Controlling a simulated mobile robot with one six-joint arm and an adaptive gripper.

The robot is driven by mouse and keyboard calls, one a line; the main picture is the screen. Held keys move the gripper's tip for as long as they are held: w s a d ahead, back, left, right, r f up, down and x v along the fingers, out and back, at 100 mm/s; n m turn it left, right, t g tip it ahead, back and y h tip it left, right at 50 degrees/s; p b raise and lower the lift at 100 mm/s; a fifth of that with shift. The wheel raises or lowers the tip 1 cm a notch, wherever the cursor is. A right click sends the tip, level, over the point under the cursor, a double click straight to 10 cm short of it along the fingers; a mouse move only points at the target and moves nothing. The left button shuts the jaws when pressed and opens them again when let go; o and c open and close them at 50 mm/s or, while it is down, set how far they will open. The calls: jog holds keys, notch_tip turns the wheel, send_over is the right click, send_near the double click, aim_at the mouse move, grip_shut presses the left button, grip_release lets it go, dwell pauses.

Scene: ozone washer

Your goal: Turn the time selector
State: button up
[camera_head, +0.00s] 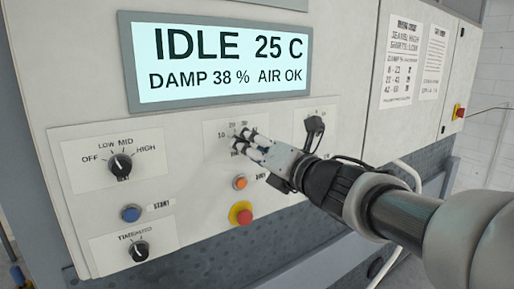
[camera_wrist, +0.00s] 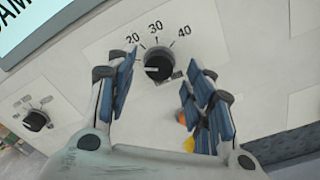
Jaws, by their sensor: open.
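The time selector appears to be the round black knob (camera_wrist: 158,63) on a white plate marked 20, 30 and 40 in the wrist view. A pale mark on the knob points left, below the 20. In the head view the knob is hidden behind my fingers; its numbered plate (camera_head: 212,128) shows. My gripper (camera_head: 243,143) is open in front of this plate. In the wrist view my gripper (camera_wrist: 160,80) has one blue-padded finger on each side of the knob, with visible gaps. Whether the fingertips reach the knob's depth is unclear. The label below it is partly hidden.
A heat knob (camera_head: 120,166), blue button (camera_head: 131,213) and lower knob (camera_head: 139,252) lie left. An orange button (camera_head: 239,182) and red stop button (camera_head: 241,213) sit below my gripper. The display (camera_head: 220,62) is above. Another knob plate (camera_head: 327,112) is at right.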

jog(key=shift+x, duration=1.2)
jog(key=shift+c, duration=0.5)
jog(key=c, duration=1)
jog(key=shift+o, duration=0.2)
